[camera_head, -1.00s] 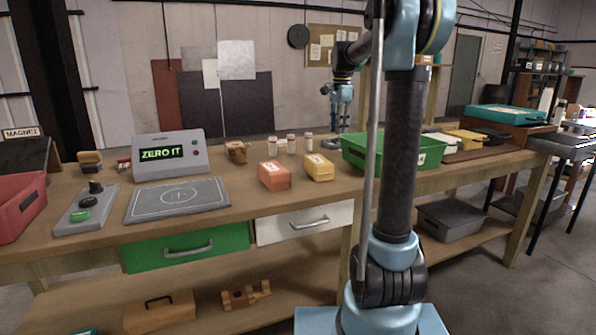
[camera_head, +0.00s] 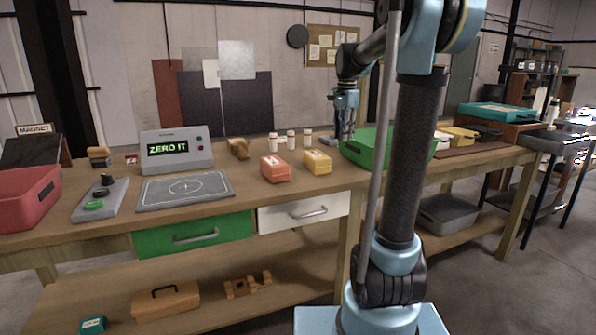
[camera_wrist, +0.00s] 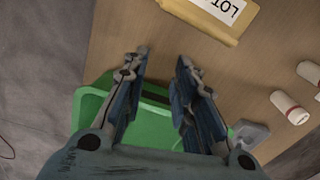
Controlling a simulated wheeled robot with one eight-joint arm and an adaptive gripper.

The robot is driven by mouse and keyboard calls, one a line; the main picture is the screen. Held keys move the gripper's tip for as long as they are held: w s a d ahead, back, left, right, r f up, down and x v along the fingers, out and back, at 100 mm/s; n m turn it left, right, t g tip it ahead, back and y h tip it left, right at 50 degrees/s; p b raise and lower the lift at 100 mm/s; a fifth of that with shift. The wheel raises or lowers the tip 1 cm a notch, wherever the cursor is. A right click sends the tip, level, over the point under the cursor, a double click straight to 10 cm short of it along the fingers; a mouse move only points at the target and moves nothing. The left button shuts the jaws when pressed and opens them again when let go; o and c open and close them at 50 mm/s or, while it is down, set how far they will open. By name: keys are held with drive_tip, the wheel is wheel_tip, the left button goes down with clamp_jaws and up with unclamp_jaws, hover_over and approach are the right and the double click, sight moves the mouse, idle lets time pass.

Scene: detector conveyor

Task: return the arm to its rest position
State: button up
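My gripper (camera_head: 345,138) hangs pointing down over the back left part of the green bin (camera_head: 364,158) in the head view. In the wrist view my gripper (camera_wrist: 163,57) has its two fingers spread apart with nothing between them. The green bin (camera_wrist: 90,108) lies below and behind the fingers there. My arm rises on the right of the head view, tilted slightly right, with its upper links folding back toward the bench. The fingertips are small in the head view, and I cannot tell their exact height above the bin.
A yellow box (camera_head: 317,163), a red-orange box (camera_head: 275,169) and white bottles (camera_head: 291,139) stand left of the bin. The scale (camera_head: 184,192), display (camera_head: 176,150) and red bin (camera_head: 22,200) are farther left. Clear air surrounds the gripper above the bench.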

drive_tip(key=s+d+f+n, duration=0.1)
drive_tip(key=s+f+n, duration=0.25)
drive_tip(key=s, duration=0.55)
drive_tip(key=s+d+f+n, duration=0.1)
drive_tip(key=s+f+n, duration=0.1)
drive_tip(key=s+f, duration=0.5)
drive_tip(key=s+f+n+t, duration=0.1)
drive_tip(key=s+f+n, duration=0.5)
drive_tip(key=s+f, duration=0.8)
drive_tip(key=s, duration=0.3)
drive_tip(key=shift+s+d+t, duration=0.2)
drive_tip(key=shift+s+t, duration=0.05)
drive_tip(key=shift+t, duration=0.15)
drive_tip(key=shift+d, duration=0.1)
